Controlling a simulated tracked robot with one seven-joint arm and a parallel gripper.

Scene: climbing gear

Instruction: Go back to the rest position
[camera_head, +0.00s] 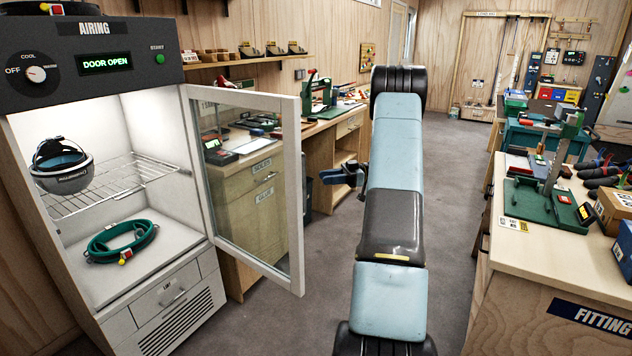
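My arm is folded in the middle of the view. My gripper (340,177) sticks out to the left of the arm at mid-height, beyond the open glass door. It is small and dark, and part of its wrist is hidden behind my arm. I see nothing held in it, but I cannot tell whether its fingers are apart. The gripper appears clear of the door and the bench.
An airing cabinet (95,30) reads DOOR OPEN; its glass door (291,190) swings toward my arm. A helmet (62,167) sits on its wire shelf, a green coil (122,239) below. A fitting bench (540,245) stands right. The floor (440,170) between is clear.

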